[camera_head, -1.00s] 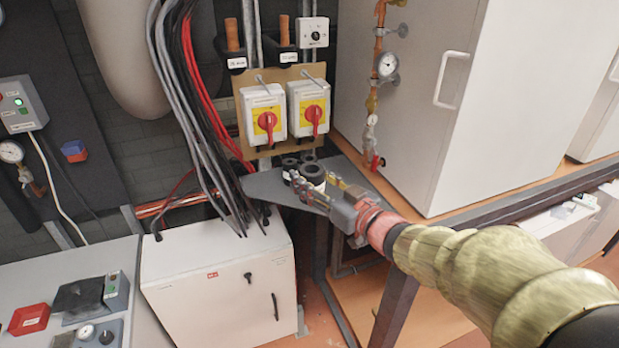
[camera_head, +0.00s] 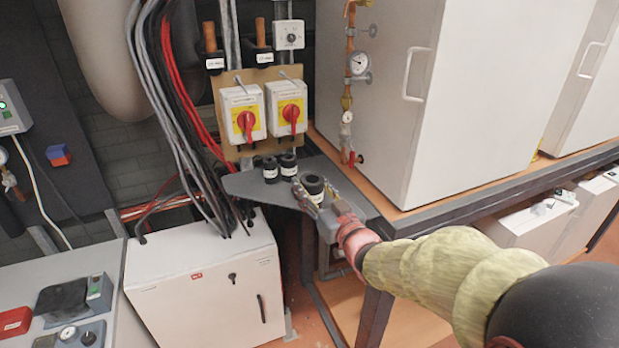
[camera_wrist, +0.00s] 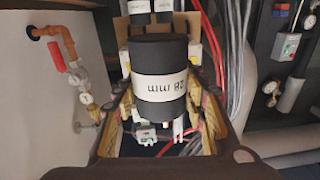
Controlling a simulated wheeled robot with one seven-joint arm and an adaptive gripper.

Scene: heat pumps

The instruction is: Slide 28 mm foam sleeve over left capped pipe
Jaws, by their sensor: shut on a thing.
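My gripper (camera_head: 314,194) is shut on a black foam sleeve (camera_head: 313,184) with a white band, over the grey corner shelf (camera_head: 245,185). In the wrist view the same sleeve (camera_wrist: 160,56) sits upright between the fingers, its "28 mm" label upside down. I cannot tell if its bottom is clear of the shelf. The left copper-coloured pipe (camera_head: 209,38) stands upright above the left switch, with a black labelled piece (camera_head: 214,62) around its lower part. A similar right pipe (camera_head: 261,33) stands beside it. My gripper is well below and right of both.
Two smaller black sleeves (camera_head: 270,170) (camera_head: 288,165) stand on the shelf, left of the held one. Two red-handled switches (camera_head: 243,113) (camera_head: 286,107) are above. Hanging cables (camera_head: 160,100) lie left. A white cabinet (camera_head: 450,100) and gauge pipework (camera_head: 350,90) lie right.

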